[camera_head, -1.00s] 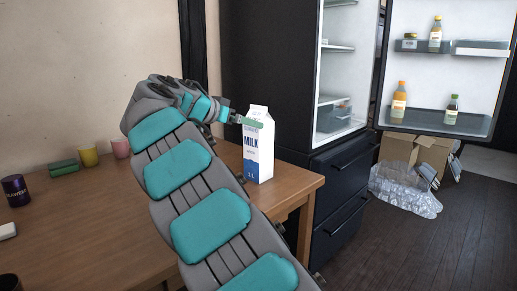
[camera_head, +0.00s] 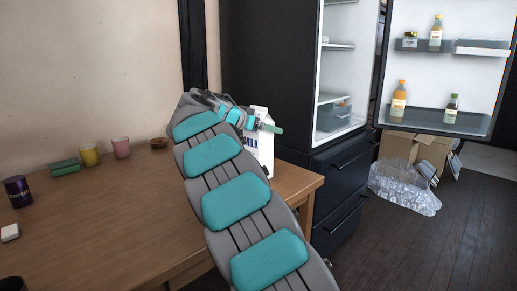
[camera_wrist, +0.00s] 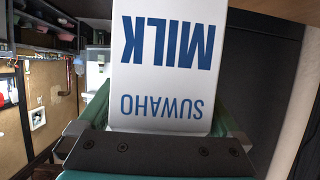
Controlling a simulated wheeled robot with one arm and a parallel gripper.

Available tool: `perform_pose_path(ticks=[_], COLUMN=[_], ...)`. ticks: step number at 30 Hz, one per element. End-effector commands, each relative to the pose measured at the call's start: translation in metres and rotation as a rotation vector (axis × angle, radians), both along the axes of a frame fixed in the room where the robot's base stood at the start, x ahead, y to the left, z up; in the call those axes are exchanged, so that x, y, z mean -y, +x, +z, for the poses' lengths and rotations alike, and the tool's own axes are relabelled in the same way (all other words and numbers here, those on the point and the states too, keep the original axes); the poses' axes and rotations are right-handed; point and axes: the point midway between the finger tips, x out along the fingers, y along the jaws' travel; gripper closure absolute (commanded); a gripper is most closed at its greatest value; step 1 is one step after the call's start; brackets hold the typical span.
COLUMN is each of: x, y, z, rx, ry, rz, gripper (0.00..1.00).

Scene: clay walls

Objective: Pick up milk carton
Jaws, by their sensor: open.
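The white and blue milk carton (camera_head: 267,157) stands upright near the right end of the wooden table (camera_head: 115,215). My arm now hides its left side in the head view. My gripper (camera_head: 268,127) is open at the carton's upper part. In the wrist view the carton (camera_wrist: 160,60) appears upside down, with its printed face filling the middle. The green fingers of my gripper (camera_wrist: 158,118) lie to its left and right. I cannot tell whether either finger touches the carton.
An open fridge (camera_head: 337,75) stands behind the table's right end. A green sponge (camera_head: 65,167), a yellow cup (camera_head: 89,154), a pink cup (camera_head: 121,147), a small brown bowl (camera_head: 159,143) and a dark cup (camera_head: 17,190) sit on the left of the table. Cardboard boxes (camera_head: 400,147) lie on the floor.

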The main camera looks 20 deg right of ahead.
Motion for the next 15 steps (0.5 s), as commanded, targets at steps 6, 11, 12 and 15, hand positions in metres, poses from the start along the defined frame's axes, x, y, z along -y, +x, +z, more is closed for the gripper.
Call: perform_pose_path(ticks=[6, 11, 12, 15], x=[-0.0002, -0.0003, -0.0003, -0.0004], y=[-0.0001, 0.0, 0.0, -0.0001], z=[0.0, 0.0, 0.0, 0.0001], rx=[0.0, -0.001, -0.001, -0.001], ry=[0.0, 0.0, 0.0, 0.0], rz=[0.0, 0.0, 0.0, 0.0], gripper=[0.21, 0.39, 0.44, 0.55])
